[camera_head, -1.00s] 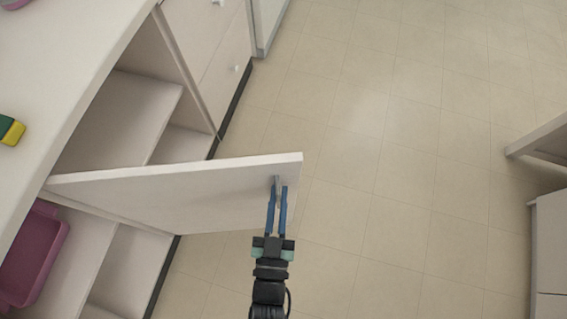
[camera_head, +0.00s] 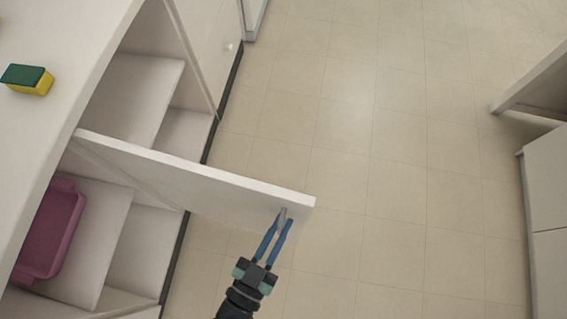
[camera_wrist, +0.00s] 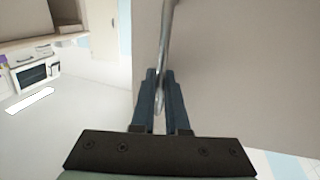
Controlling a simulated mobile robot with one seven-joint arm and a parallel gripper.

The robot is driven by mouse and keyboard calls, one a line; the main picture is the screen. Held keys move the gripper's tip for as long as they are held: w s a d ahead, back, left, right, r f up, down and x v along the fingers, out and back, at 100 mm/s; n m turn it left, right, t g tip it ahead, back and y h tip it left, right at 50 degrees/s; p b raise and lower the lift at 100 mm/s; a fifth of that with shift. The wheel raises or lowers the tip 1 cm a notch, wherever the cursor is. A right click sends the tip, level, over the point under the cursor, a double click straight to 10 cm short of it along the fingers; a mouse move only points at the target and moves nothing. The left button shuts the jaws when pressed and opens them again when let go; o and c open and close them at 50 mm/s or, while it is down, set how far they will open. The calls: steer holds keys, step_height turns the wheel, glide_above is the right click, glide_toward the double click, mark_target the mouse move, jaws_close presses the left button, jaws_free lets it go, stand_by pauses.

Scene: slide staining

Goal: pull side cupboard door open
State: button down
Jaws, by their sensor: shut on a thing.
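The side cupboard door (camera_head: 190,185) is white and stands swung out from the cupboard front, with its free edge over the floor. Its metal handle (camera_head: 283,214) is near that free end. My gripper (camera_head: 275,232) has its blue fingers closed around the handle. In the wrist view the door (camera_wrist: 240,70) fills the right side, and the curved metal handle (camera_wrist: 164,60) runs down between the two fingers (camera_wrist: 163,100). The handle's lower end is partly hidden between the fingers.
A pink tray (camera_head: 78,228) sits on a shelf inside the open cupboard. A green and yellow sponge (camera_head: 30,79) lies on the white counter (camera_head: 50,125). The tiled floor (camera_head: 400,200) is clear to the right, up to white cabinets (camera_head: 545,200) at the far right.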

steer(key=shift+s+r, duration=0.1)
steer(key=shift+s, duration=0.2)
steer(key=c, duration=1.2)
jaws_free()
steer(key=shift+a, duration=0.1)
steer(key=b+v, duration=0.1)
steer(key=v, duration=1.2)
